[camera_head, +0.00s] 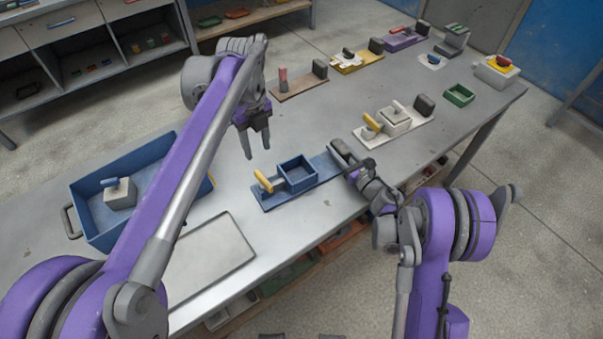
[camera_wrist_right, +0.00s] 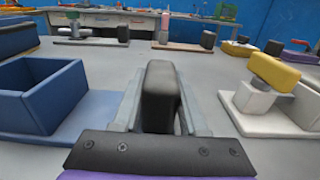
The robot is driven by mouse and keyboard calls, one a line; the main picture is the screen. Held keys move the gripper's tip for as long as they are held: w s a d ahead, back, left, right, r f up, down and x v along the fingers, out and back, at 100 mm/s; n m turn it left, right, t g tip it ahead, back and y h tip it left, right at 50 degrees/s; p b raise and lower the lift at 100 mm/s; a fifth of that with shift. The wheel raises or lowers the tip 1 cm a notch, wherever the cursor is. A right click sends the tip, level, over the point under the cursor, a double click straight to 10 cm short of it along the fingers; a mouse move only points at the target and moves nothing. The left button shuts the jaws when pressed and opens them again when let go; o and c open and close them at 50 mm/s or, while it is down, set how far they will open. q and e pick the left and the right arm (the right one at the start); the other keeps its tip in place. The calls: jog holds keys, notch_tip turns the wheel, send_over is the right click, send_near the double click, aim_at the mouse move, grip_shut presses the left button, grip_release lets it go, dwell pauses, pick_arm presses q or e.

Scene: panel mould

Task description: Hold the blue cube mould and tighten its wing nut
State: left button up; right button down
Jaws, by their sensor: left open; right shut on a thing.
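The blue cube mould (camera_head: 297,172), an open-topped blue box, stands on a blue base plate (camera_head: 282,200) on the table. It also shows at the left of the right wrist view (camera_wrist_right: 45,95). A yellow wing nut (camera_head: 264,182) stands at the left end of the plate. My right gripper (camera_head: 342,152) is shut on the dark upright block (camera_wrist_right: 158,95) at the plate's right end; that block lies between its fingers in the right wrist view. My left gripper (camera_head: 257,151) is open and empty, pointing down, above the table behind the mould and apart from it.
A white mould plate (camera_head: 405,130) with a yellow nut is right of the blue one. Several other mould plates stand further back. A green tray (camera_head: 460,95) lies at the right. A blue crate (camera_head: 160,205) holding a grey block (camera_head: 120,197) and a flat grey panel (camera_head: 208,260) lie left.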

jog(key=shift+c, duration=1.8)
grip_release()
